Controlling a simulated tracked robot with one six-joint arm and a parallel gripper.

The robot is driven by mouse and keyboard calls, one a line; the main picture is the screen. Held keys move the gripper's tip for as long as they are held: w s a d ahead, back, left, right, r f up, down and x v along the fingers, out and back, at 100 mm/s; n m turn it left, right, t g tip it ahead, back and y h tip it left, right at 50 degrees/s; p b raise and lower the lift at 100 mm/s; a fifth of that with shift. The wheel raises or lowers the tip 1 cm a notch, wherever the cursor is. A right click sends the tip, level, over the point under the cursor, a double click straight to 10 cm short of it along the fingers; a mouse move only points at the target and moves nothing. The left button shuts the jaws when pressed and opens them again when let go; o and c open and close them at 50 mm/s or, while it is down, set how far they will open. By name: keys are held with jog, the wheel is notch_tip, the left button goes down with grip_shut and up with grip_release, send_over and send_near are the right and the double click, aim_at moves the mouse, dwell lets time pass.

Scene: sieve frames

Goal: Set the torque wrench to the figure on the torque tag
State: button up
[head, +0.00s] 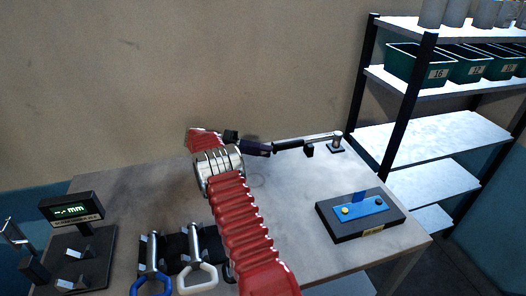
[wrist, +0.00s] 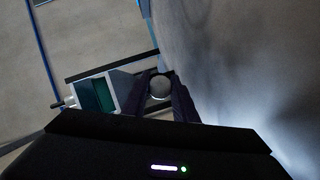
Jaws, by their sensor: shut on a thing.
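The torque wrench (head: 289,146) lies level near the back of the bench, with a black grip and a pale metal shaft. Its far end meets a small post (head: 336,143) on a dark base. My gripper (head: 266,148) is at the near, left end of the wrench and is shut on it. In the wrist view, the two dark fingers (wrist: 161,98) stand on either side of a round grey end (wrist: 161,86), seen end-on. The wrench's setting is not readable. I cannot pick out a readable torque tag.
A dark box (head: 335,226) with a blue plate (head: 367,207) stands at the bench's right. Blue- and white-handled tools (head: 201,277) sit in front. A shelf (head: 430,139) holds green bins (head: 416,65). The bench middle is clear.

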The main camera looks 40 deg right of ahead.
jog(key=o, duration=1)
jog(key=shift+o, duration=0.2)
